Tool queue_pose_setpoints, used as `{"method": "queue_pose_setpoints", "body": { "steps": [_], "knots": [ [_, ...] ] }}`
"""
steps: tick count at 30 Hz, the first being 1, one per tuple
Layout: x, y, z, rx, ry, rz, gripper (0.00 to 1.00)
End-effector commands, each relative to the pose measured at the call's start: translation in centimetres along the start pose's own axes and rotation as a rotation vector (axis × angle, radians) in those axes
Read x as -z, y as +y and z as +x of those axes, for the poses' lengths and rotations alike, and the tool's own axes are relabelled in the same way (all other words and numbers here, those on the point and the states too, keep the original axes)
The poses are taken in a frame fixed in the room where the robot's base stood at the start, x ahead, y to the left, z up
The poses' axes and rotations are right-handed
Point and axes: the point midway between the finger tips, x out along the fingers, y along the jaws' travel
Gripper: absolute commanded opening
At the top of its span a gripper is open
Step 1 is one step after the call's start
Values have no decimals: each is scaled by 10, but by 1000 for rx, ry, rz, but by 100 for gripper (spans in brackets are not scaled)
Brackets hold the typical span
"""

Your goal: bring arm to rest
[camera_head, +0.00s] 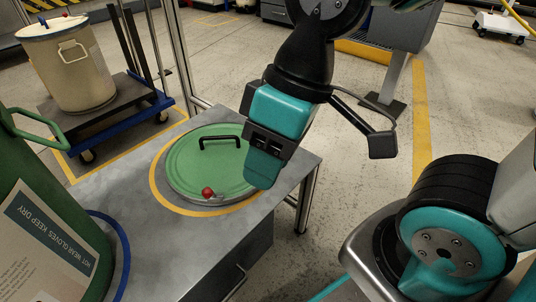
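My arm hangs down from the top of the picture over the right part of a metal table (150,225). My gripper (263,172), teal and black, points downward in front of the right edge of a green round lid (195,165). It hides part of that edge. I cannot tell whether the gripper touches the lid or how its fingers stand. The lid has a black handle (221,139) and a small red knob (207,192), and lies inside a yellow ring on the table. A black camera-like bracket (381,144) sticks out to the right of my wrist.
A green drum (30,215) with a label stands at the left front inside a blue ring. A cream lidded pot (72,70) sits on a blue-framed cart (105,115) behind. A grey stand (393,80) is behind my arm. The floor right of the table is mostly clear.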

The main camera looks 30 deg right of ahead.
Motion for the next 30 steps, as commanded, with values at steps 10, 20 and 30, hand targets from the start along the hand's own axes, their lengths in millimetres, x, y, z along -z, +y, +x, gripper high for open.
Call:
{"method": "queue_pose_setpoints", "body": {
  "steps": [10,20,30],
  "knots": [
    [5,-6,-20,1,3,5,38],
    [29,-39,-127,1,4,6,38],
    [56,-76,-250,1,4,6,38]
  ]
}}
